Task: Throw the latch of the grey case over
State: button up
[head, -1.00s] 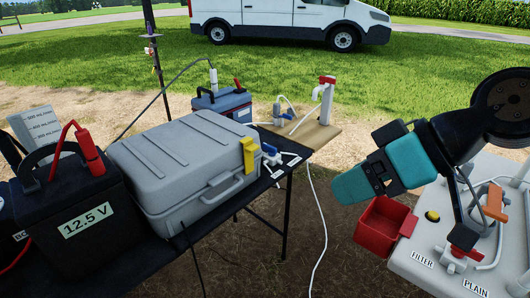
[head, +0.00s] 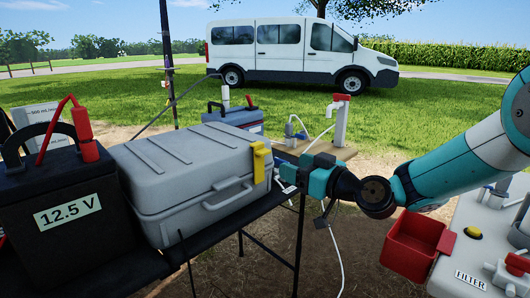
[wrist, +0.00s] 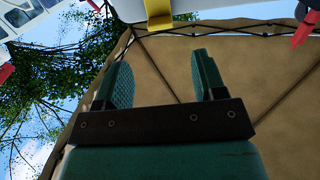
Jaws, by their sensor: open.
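The grey case (head: 190,165) lies closed on the black table in the head view. Its yellow latch (head: 260,162) is on the right side, above the grey handle (head: 228,192). My gripper (head: 285,170) is just right of the latch and points left at the case. In the wrist view the two green jaws (wrist: 160,70) are apart with nothing between them.
A black battery (head: 70,215) marked 12.5 V stands left of the case. A blue-grey box (head: 236,118) is behind it. A tap post (head: 341,120) stands at the back right. A red bin (head: 412,240) and a white worktop (head: 460,270) are at right.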

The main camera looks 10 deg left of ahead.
aim_at(265, 151)
jog(key=p+x, duration=0.1)
jog(key=x, duration=0.9)
jog(key=shift+w+a, duration=0.2)
jog(key=shift+a, duration=0.1)
